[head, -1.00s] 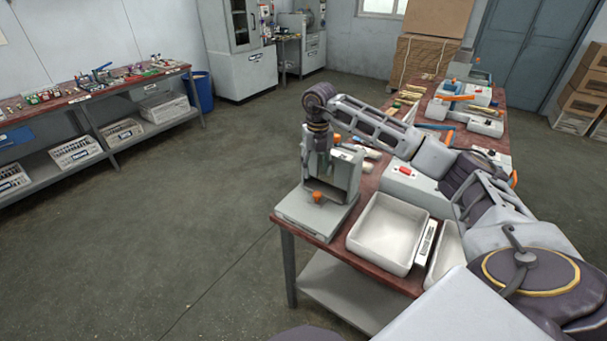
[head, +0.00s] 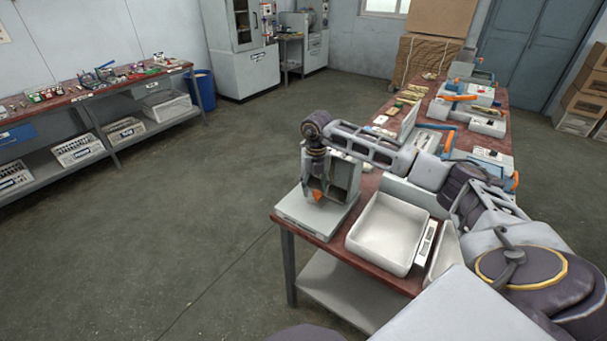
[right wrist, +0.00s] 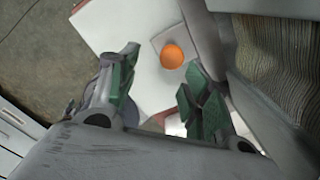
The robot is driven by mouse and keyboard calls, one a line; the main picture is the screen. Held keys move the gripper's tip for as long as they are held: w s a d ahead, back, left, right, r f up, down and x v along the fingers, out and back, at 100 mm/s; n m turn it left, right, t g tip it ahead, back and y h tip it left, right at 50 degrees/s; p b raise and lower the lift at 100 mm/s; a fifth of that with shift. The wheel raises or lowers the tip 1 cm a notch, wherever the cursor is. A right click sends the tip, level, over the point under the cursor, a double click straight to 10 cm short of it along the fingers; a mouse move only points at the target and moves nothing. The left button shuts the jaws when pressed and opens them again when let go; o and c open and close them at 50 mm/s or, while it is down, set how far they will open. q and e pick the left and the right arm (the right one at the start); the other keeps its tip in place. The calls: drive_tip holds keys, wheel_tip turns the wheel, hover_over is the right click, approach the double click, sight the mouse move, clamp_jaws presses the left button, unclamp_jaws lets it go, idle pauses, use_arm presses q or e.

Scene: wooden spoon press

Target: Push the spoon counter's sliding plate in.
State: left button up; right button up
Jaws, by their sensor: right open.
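The spoon counter (head: 298,211) is a pale grey machine with an upright housing, on the near left corner of the table. Its sliding plate (right wrist: 165,36) carries an orange knob (right wrist: 172,56). The knob shows in the head view (head: 317,196), partly covered by my gripper. My right gripper (head: 317,190) is low in front of the housing, at the knob. In the right wrist view my right gripper (right wrist: 160,82) is open with nothing between its fingers. The knob appears beyond the fingertips; I cannot tell whether they touch. My left gripper is out of view.
A white tray (head: 357,235) stands right of the counter on the brown table (head: 383,280). More machines with orange parts (head: 472,118) stand farther back. My right arm passes over the table.

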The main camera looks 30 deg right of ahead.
sight(314, 203)
wheel_tip(314, 203, down, 3)
drive_tip(key=shift+f, duration=0.1)
drive_tip(key=shift+a+f, duration=0.1)
drive_tip(key=shift+f, duration=0.15)
drive_tip(key=a, duration=0.2)
drive_tip(key=s+a+p, duration=0.2)
drive_tip(key=a, duration=0.1)
drive_tip(key=shift+s+a+r, duration=0.1)
drive_tip(key=shift+s+a, duration=0.15)
drive_tip(key=shift+a, duration=0.1)
drive_tip(key=shift+a+r, duration=0.15)
drive_tip(key=shift+r, duration=0.1)
wheel_tip(314, 203, up, 12)
drive_tip(key=b, duration=0.1)
drive_tip(key=shift+r, duration=0.25)
drive_tip(key=shift+r, duration=0.15)
